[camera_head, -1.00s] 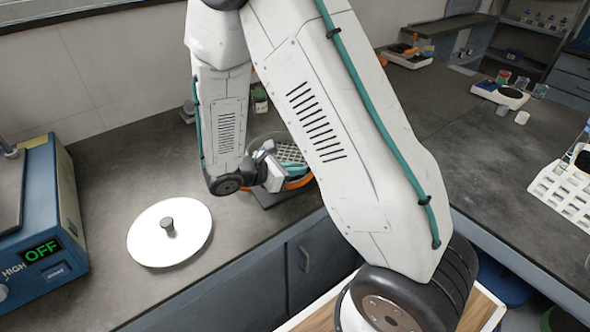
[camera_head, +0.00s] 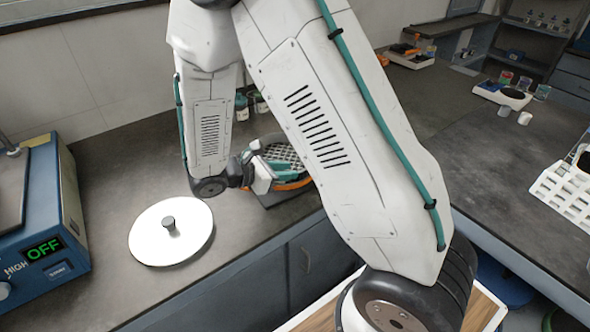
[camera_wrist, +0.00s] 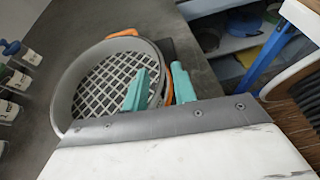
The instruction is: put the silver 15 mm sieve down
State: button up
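The silver sieve (camera_wrist: 66,89) is a round grey ring with a coarse square mesh, at the back of the left counter. It also shows in the head view (camera_head: 284,152), partly behind my arm. It sits over an orange part (camera_wrist: 122,34), with a dark block beneath; the exact contact is hidden. My gripper (camera_wrist: 160,72) is at its near right side. The teal fingers stand apart, one over the mesh inside the rim and one outside, with an orange strip visible between them. I see no firm grip on the wall.
A white round plate with a knob (camera_head: 160,248) lies on the counter to the left. A blue machine (camera_head: 62,215) reading OFF stands at far left. Small jars (camera_head: 241,106) stand behind the sieve. A white rack (camera_head: 566,192) is on the right counter.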

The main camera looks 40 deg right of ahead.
jog(key=v, duration=0.8)
jog(key=s+d+r+m+g+y, duration=0.2)
jog(key=s+d+r+m+y, duration=0.3)
jog(key=s+r+m, duration=0.5)
jog(key=s+a+r+m+t+y, duration=0.3)
jog(key=s+r+m+y, duration=0.4)
jog(key=s, duration=0.5)
jog(key=shift+r+t+y, duration=0.55)
jog(key=shift+t+y, duration=0.05)
jog(key=shift+y, duration=0.2)
